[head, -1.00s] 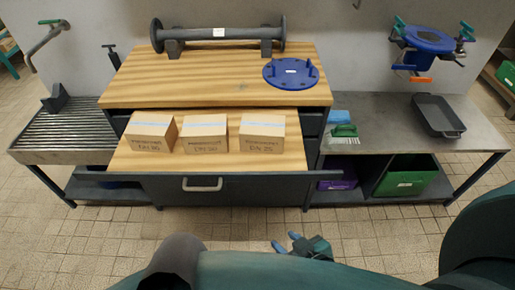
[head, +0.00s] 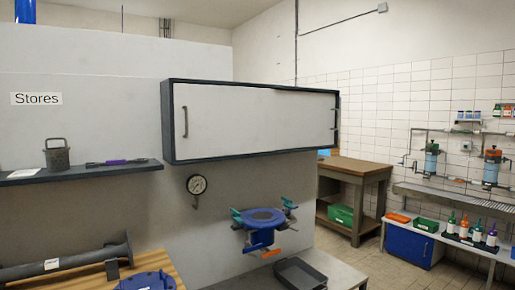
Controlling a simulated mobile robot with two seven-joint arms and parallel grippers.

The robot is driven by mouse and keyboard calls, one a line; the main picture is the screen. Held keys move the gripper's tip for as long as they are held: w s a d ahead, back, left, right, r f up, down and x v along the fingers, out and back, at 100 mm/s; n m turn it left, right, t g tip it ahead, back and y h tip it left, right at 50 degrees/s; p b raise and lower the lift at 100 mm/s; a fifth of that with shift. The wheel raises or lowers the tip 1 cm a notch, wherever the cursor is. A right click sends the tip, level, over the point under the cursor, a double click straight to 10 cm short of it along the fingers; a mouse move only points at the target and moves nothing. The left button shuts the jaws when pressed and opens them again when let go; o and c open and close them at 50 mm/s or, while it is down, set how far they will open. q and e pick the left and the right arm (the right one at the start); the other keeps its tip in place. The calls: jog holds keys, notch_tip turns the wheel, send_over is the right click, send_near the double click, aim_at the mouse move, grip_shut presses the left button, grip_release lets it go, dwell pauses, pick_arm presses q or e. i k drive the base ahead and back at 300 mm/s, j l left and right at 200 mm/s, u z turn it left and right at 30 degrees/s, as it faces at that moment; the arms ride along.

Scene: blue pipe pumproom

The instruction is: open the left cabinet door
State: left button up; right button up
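A wall cabinet (head: 255,120) with a dark frame and a pale front hangs at the middle of the head view. One dark upright handle (head: 185,121) is near the left end of its front, and another handle (head: 335,118) is near the right end. The front looks flat and closed, and I cannot make out a seam between doors. Neither of my grippers shows in the head view.
A shelf (head: 80,173) with a basket sits to the left. A black tray (head: 300,272) lies on the bench below. A wooden workbench (head: 354,165) stands further right.

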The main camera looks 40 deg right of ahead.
aim_at(217, 120)
jog(key=z, duration=1.1)
jog(key=i+l+z, duration=0.2)
jog(key=z, duration=0.15)
jog(key=i+l+z, duration=0.1)
jog(key=i+z, duration=0.6)
jog(key=i+u, duration=0.5)
jog(key=i+l+u, duration=0.3)
jog(key=u, duration=0.2)
jog(key=i, duration=0.1)
